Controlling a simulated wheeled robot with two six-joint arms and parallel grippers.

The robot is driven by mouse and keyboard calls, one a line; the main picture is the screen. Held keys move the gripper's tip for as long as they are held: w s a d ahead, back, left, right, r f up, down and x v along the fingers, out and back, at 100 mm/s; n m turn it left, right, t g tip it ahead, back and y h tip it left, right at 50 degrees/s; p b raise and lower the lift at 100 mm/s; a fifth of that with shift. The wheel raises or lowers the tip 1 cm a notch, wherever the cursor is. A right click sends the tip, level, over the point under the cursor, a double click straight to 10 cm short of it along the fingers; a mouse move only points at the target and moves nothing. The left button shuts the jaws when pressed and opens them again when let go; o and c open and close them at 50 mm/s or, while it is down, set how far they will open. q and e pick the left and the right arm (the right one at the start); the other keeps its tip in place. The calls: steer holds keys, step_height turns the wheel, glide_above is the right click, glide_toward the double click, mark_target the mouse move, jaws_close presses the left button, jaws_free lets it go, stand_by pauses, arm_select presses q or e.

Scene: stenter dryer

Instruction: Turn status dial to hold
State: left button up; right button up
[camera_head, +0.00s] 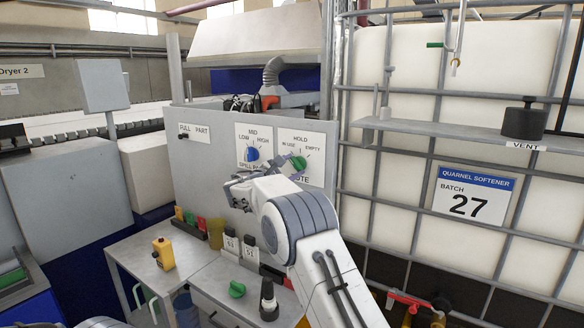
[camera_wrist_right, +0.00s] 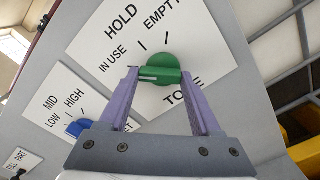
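The green status dial (camera_head: 297,162) is on the grey panel's right label plate, marked HOLD, IN USE and EMPTY. It also shows in the right wrist view (camera_wrist_right: 160,68), with its grip bar lying across and a pale mark at the bar's left end, on the IN USE side. My right gripper (camera_wrist_right: 160,74) has its two fingers spread, one at each end of the bar. I cannot tell whether they touch it. In the head view my right gripper (camera_head: 289,167) partly covers the panel below the dial. My left gripper is out of view.
A blue dial (camera_head: 252,154) marked LOW, MID, HIGH sits left of the green one. Below stands a bench with a yellow control box (camera_head: 163,253), dark bottles and a loose green knob (camera_head: 237,289). A caged white tank (camera_head: 400,100) stands close on the right.

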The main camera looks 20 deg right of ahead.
steer(key=shift+f+b, duration=0.15)
steer(key=shift+b, duration=0.35)
steer(key=m+b, duration=0.5)
steer(key=b, duration=0.3)
steer(key=shift+f, duration=0.15)
steer(key=shift+m+b, duration=1.1)
steer(key=shift+b, duration=0.05)
steer(key=shift+r+m+b, duration=0.25)
steer(key=shift+m+b, duration=0.3)
steer(key=shift+m, duration=0.15)
steer(key=shift+s, duration=0.1)
steer(key=o, duration=1.4)
steer(key=shift+r, duration=0.1)
